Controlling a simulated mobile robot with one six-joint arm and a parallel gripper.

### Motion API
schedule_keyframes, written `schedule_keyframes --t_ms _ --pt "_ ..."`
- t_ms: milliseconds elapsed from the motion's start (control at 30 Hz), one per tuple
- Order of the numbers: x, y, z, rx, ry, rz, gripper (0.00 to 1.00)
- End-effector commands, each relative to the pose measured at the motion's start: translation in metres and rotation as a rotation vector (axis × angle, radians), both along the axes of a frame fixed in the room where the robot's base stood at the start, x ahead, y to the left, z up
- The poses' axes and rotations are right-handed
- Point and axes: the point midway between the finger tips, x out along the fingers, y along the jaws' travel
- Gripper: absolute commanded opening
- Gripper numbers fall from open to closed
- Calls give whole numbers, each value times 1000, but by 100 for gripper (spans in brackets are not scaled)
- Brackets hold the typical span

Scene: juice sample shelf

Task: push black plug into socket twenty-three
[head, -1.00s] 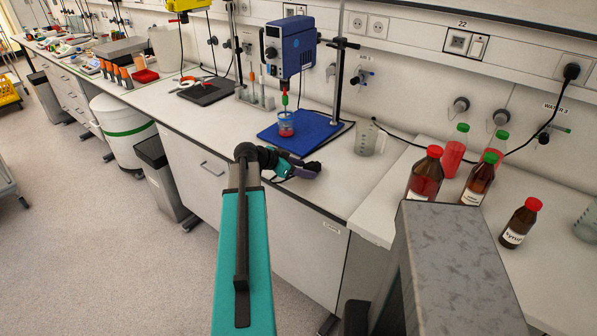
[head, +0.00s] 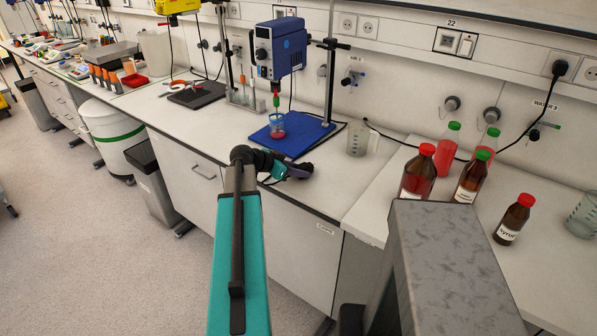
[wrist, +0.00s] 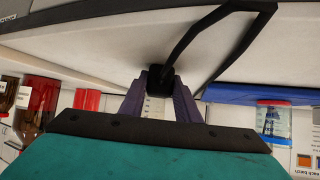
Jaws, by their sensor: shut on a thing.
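My gripper (wrist: 161,95) has purple fingers and is shut on a black plug (wrist: 160,77). A black cable (wrist: 205,32) bends away from the plug to the right in the wrist view. A panel labelled 22 (head: 447,40) is on the wall trunking. Another black plug (head: 560,68) sits in a wall outlet farther right. I cannot read a number twenty-three on any socket.
A blue stirrer (head: 281,45) stands over a cup on a blue base (head: 308,133). A glass beaker (head: 358,139) is beside it. Brown bottles (head: 417,178) and red ones with green caps stand on the right bench. Wall taps (head: 452,104) stick out above.

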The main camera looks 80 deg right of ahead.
Motion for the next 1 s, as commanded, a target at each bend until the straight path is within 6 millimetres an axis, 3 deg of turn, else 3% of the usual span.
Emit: schedule_keyframes --t_ms 1000 --pt "0 0 50 0 0 0 0"
